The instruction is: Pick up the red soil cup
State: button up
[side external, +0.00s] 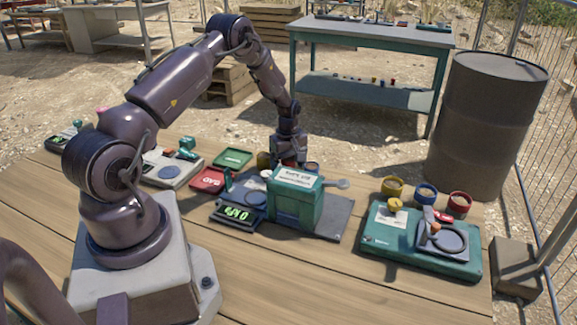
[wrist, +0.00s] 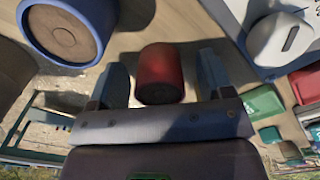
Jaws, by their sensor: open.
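A red soil cup (wrist: 160,74) stands between the two fingers of my gripper (wrist: 162,66) in the wrist view. A gap shows on each side of the cup, so the fingers are open around it. In the side view my gripper (side external: 289,160) is low, behind the green box on the table. The cup between the fingers is mostly hidden there. Another red cup (side external: 459,203) stands at the right, behind the green case.
A blue-rimmed cup (wrist: 68,30) is close beside the fingers. The green box (side external: 297,205) stands in front of my gripper. A scale (side external: 238,212), a red tray (side external: 208,180) and a green case (side external: 420,250) are around it. The front of the wooden table is clear.

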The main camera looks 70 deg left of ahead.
jog(key=shift+c, duration=0.5)
jog(key=c, duration=0.9)
jog(key=shift+r, duration=0.1)
